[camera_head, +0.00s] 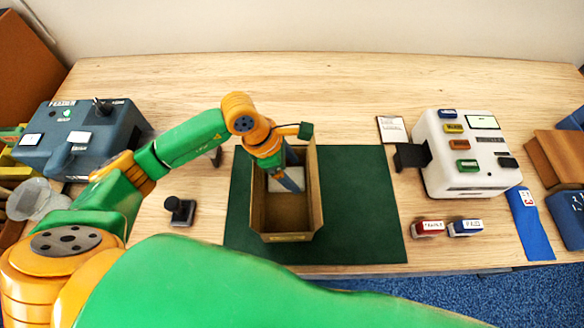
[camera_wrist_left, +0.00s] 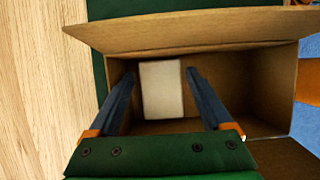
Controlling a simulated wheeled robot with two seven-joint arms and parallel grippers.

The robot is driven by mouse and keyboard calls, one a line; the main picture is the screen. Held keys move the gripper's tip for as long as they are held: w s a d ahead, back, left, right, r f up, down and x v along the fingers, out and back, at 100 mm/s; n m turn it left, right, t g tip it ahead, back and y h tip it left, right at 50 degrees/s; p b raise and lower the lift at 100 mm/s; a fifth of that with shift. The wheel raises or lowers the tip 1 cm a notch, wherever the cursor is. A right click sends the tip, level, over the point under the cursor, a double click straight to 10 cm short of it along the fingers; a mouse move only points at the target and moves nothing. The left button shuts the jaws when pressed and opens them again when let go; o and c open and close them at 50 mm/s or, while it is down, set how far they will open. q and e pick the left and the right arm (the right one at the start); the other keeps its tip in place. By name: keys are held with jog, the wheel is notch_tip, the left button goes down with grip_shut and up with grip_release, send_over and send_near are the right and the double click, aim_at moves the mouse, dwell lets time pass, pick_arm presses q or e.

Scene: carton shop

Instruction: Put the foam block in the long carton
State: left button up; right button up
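The long carton (camera_head: 287,237) stands open on the green mat, and its brown walls also show in the left wrist view (camera_wrist_left: 270,75). The white foam block (camera_head: 289,178) lies inside it, toward the far end, and it shows between my fingers in the left wrist view (camera_wrist_left: 161,90). My left gripper (camera_head: 292,182) reaches down into the carton over the block. Its two blue-grey fingers are apart, one on each side of the block in the wrist view (camera_wrist_left: 158,78), with a small gap showing on both sides. My right gripper is not in view.
The green mat (camera_head: 365,205) has free room right of the carton. A white machine with coloured labels (camera_head: 467,155) stands at right, with red (camera_head: 428,228) and blue (camera_head: 465,228) stamps before it. A dark machine (camera_head: 80,140) and black stamp (camera_head: 180,210) are at left.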

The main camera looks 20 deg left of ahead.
pick_arm(q)
jog(key=shift+r+p, duration=0.6)
jog(key=shift+p, duration=0.05)
jog(key=shift+a+r, duration=0.1)
jog(key=shift+r, duration=0.3)
jog(key=b+v, duration=0.2)
jog(key=v, duration=0.9)
jog(key=shift+b, duration=0.4)
jog(key=shift+s+a, duration=0.1)
jog(key=shift+a, duration=0.05)
